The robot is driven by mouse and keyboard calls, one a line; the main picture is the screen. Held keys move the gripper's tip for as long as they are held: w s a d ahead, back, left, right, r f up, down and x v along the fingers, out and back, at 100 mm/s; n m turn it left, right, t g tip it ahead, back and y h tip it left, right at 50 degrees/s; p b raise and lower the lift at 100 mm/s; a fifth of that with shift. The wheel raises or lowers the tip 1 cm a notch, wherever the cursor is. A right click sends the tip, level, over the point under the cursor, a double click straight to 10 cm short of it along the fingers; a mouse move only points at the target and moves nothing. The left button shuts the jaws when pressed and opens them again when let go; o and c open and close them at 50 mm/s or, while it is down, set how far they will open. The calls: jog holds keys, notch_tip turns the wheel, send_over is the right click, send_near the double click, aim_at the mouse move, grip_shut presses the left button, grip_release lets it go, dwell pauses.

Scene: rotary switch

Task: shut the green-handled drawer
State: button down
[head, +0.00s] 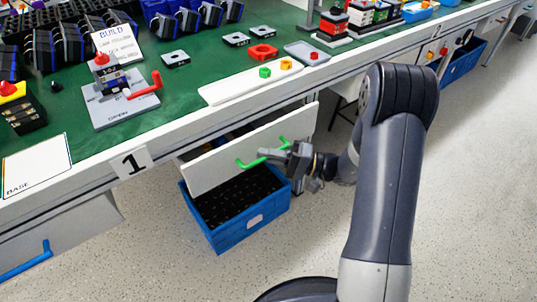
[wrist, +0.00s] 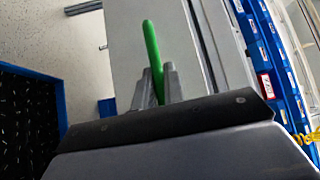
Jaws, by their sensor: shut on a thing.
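The green-handled drawer (head: 210,172) hangs under the green-topped workbench and stands pulled out, with its white front away from the bench edge. Its green handle (head: 248,163) runs along the front. My gripper (head: 283,152) is at the handle's right part, with its fingers shut on it. In the wrist view, the green handle (wrist: 152,50) rises from between the two grey fingers (wrist: 157,88), against the pale drawer front (wrist: 120,50). Part of the handle is hidden behind my gripper.
A blue crate (head: 230,232) stands on the floor below the drawer. Another drawer with a blue handle (head: 27,262) is at the lower left. The bench (head: 200,60) carries a lever fixture, parts and trays. Speckled floor (head: 470,200) to the right is clear.

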aim_at(260, 146)
jog(key=w+a, duration=0.1)
jog(key=w+a+b, duration=0.1)
jog(key=w, duration=0.1)
jog(key=shift+w+a+f, duration=0.1)
jog(key=shift+w, duration=0.1)
jog(key=c, duration=1.5)
grip_release()
jog(key=p+v, duration=0.1)
jog(key=v, duration=0.9)
jog(key=shift+d+p, duration=0.35)
jog(key=shift+d, duration=0.1)
jog(key=shift+r, duration=0.25)
